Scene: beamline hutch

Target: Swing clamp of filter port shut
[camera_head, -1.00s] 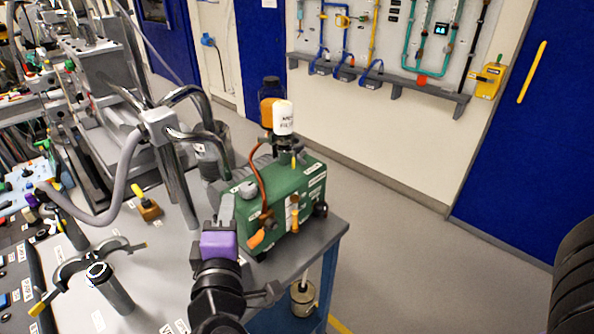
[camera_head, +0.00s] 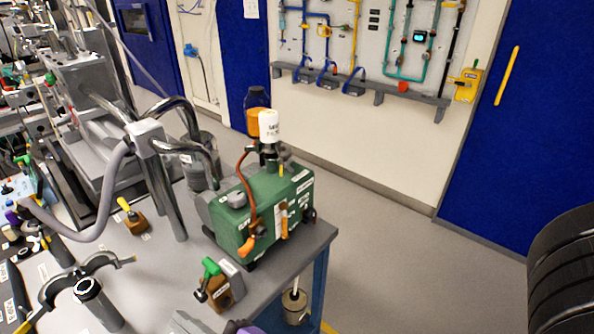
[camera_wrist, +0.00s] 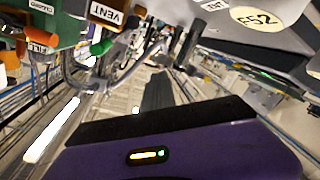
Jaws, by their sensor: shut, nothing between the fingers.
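A small post-like port (camera_head: 88,288) with a dark ring on top stands at the lower left of the bench in the head view. A grey curved clamp (camera_head: 62,283) with a yellow tip spreads around the port's far side, its arms apart; I cannot read a label that confirms this is the filter port. Only a purple bit of my gripper's housing shows at the bottom edge of the head view. In the wrist view my gripper (camera_wrist: 158,92) is shut and empty beyond its purple housing. The clamp is not recognisable in the wrist view.
A green pump box (camera_head: 262,205) with an orange handle and white-capped bottle stands on the bench (camera_head: 165,285). A brown valve (camera_head: 220,290) with a green handle sits near the front. A grey pipe stand (camera_head: 165,185) rises beside the hose.

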